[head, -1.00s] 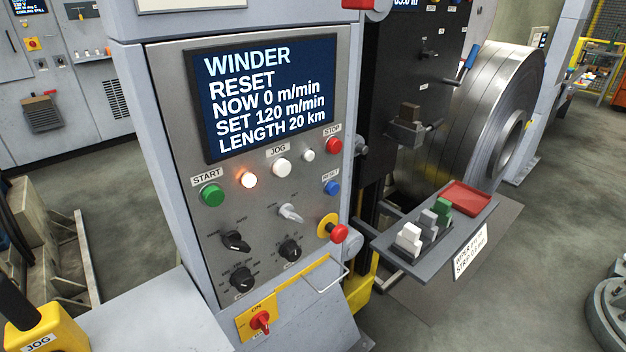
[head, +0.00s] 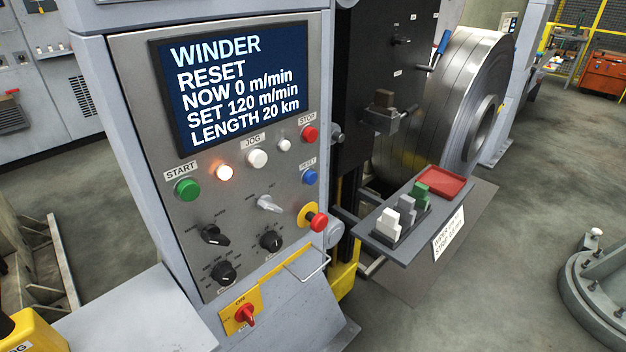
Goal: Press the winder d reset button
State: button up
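The winder control panel (head: 150,130) stands upright at the centre left of the head view. Its screen (head: 235,85) reads WINDER, RESET, NOW 0 m/min, SET 120 m/min, LENGTH 20 km. The blue reset button (head: 310,178) is on the panel's right side, under a small RESET label and below the red stop button (head: 310,135). Nothing covers it. My gripper is not in view.
A red emergency button (head: 319,222) on a yellow base sticks out below the reset button. A wire handle (head: 308,266) juts out lower down. A shelf (head: 395,244) with blocks and a red tray (head: 441,184) projects at the right, before a steel coil (head: 430,120).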

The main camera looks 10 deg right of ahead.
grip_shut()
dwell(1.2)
